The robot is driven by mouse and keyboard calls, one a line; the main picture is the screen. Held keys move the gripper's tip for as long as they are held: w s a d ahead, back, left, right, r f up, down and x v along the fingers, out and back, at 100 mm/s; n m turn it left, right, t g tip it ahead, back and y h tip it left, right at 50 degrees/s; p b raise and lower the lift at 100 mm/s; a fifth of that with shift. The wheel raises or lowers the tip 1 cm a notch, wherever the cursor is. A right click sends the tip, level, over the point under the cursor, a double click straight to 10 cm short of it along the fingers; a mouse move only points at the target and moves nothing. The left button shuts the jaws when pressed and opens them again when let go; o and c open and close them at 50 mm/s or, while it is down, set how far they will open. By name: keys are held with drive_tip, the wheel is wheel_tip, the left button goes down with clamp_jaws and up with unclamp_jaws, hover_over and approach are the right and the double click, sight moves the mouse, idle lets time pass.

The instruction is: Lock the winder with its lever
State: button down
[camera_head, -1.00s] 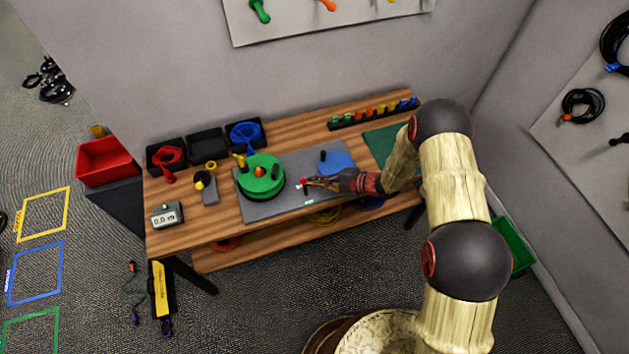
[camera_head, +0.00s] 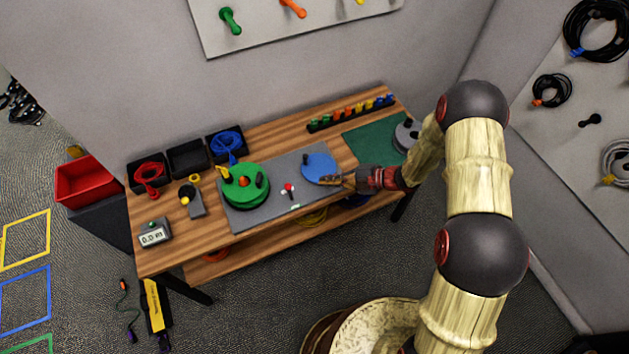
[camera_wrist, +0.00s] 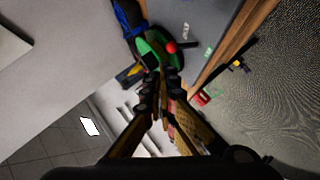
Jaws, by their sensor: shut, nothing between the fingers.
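The winder has a green drum (camera_head: 243,198) and a blue disc with a dark knob (camera_head: 318,163) on a grey base plate (camera_head: 265,216). Between them stands a small lever with a red ball knob (camera_head: 289,187). In the wrist view the red knob (camera_wrist: 171,47) shows beyond my fingertips, by the green drum (camera_wrist: 147,43). My gripper (camera_head: 328,180) is shut and empty. It is at the near edge of the blue disc, right of the red knob and apart from it. Whether it touches the disc cannot be told. Whether the lever is locked cannot be told.
Black bins, two holding red (camera_head: 149,173) and blue (camera_head: 227,143) cable, stand at the back left. A meter (camera_head: 154,234) sits at the front left. A row of coloured pegs (camera_head: 350,112) lines the back edge. A green mat (camera_head: 376,142) lies at the right.

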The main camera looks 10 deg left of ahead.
drive_tip(key=shift+v, duration=1)
drive_tip(key=shift+r, duration=0.15)
drive_tip(key=shift+w, duration=0.1)
